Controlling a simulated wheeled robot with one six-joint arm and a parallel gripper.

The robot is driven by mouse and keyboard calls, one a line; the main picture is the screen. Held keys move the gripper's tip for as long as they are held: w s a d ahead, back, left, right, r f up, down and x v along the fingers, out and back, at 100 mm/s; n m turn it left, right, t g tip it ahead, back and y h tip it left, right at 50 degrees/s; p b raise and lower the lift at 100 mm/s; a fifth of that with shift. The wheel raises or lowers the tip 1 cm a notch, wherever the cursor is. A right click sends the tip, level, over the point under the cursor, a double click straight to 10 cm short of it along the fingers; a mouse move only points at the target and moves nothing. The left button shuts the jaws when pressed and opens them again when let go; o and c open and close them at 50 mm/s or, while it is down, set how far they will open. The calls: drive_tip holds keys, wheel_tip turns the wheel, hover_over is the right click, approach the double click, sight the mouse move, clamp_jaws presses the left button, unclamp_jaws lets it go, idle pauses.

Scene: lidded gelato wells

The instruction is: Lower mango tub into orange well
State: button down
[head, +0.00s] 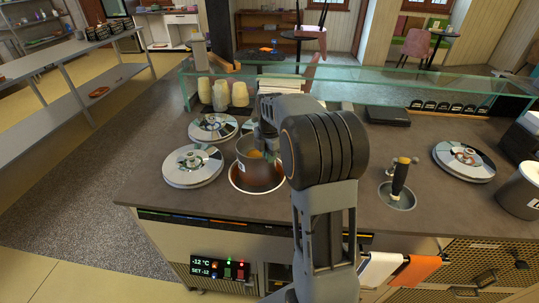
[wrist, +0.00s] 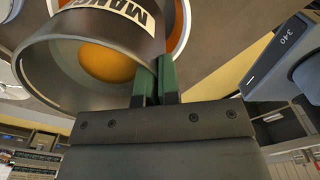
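The mango tub (head: 243,150) is a dark metal tub with orange gelato inside. It is at or just above the orange-rimmed well (head: 256,190), whose reddish inner wall shows below it; how deep it sits is hard to tell. In the wrist view the tub (wrist: 60,55) shows its label, and the orange rim (wrist: 184,22) shows beyond it, off to one side. My gripper (wrist: 157,75) has its green fingers close together on the tub's wall, one on each side. In the head view my gripper (head: 268,135) is partly hidden by my arm.
Round shiny lids (head: 192,166) (head: 213,127) lie left of the well, and another lid (head: 463,160) lies at right. A dark-handled tool stands in a small round well (head: 397,198). A glass guard (head: 400,90) runs behind.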

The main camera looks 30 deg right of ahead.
sight(269, 181)
drive_tip(key=shift+f+b, duration=1.2)
drive_tip(key=shift+f, duration=0.75)
idle(1.0)
drive_tip(key=shift+f+b, duration=2.15)
drive_tip(key=shift+f, duration=1.4)
drive_tip(key=shift+f+b, duration=1.05)
drive_tip(key=shift+f, duration=0.6)
drive_tip(key=c, duration=1.7)
unclamp_jaws()
